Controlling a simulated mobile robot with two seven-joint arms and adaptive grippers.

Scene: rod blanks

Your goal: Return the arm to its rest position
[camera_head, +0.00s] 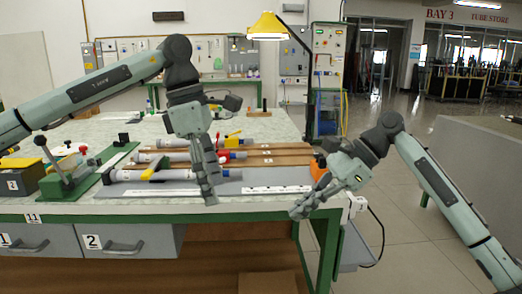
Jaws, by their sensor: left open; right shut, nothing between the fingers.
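My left arm comes in from the left. My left gripper (209,190) points down over the front part of the workbench (260,207), in front of the rod blanks, and is open and empty. My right arm comes in from the right. My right gripper (299,211) is shut and empty, pointing down-left at the bench's front right corner. Grey rod blanks with coloured fittings lie on the bench: a front one (128,175), a middle one (146,157) and a back one (171,143). The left gripper hides part of them.
A green lever fixture (86,178) and a box labelled 3 (20,178) stand at the bench's left. An orange object (319,168) sits behind my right gripper. A yellow lamp (267,27) hangs over the back. Drawers (125,240) are below; open floor (410,225) lies right.

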